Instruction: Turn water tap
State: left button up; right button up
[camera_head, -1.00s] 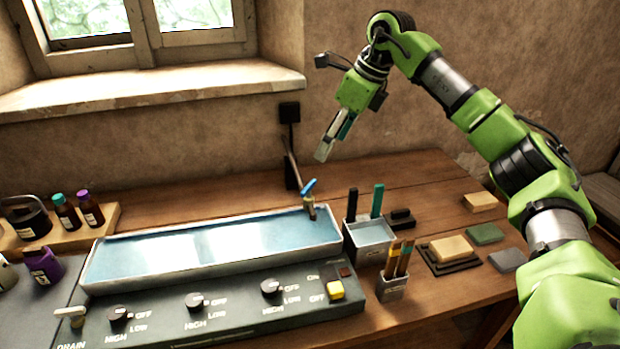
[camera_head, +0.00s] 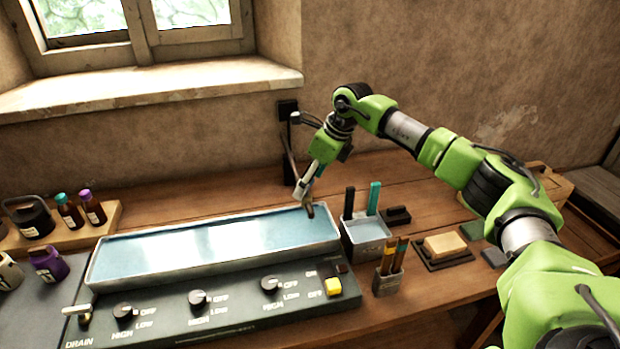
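The water tap (camera_head: 309,211) is a small brass spout at the right end of the long water-filled tray (camera_head: 118,277). Its blue handle is hidden behind my gripper. My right gripper (camera_head: 302,190) comes down from the upper right, with its fingertips right at the top of the tap. I cannot tell whether the fingers touch the handle or how far apart they are. My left gripper is not in view.
A control panel (camera_head: 217,321) with several knobs and a yellow button (camera_head: 333,286) lies in front of the tray. A small bin (camera_head: 367,238) and a holder with tools (camera_head: 388,281) stand right of the tap. Dark bottles (camera_head: 69,213) stand at the left.

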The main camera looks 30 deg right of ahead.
jog(key=c, duration=1.1)
jog(key=shift+m, duration=0.3)
jog(key=m+b, duration=0.1)
jog(key=m+h+b, duration=0.1)
jog(key=m, duration=0.1)
jog(key=shift+a+m+t, duration=0.2)
jog(key=shift+m+t, duration=0.1)
jog(key=shift+t, duration=0.1)
jog(key=m+h+b, duration=0.1)
jog(key=m, duration=0.1)
jog(key=m+h+b, duration=0.1)
jog(key=shift+a+m, duration=0.2)
jog(key=shift+m, duration=0.2)
jog(key=shift+r+m+h+b, duration=0.1)
jog(key=shift+m+h+b, duration=0.25)
jog(key=shift+m, duration=0.45)
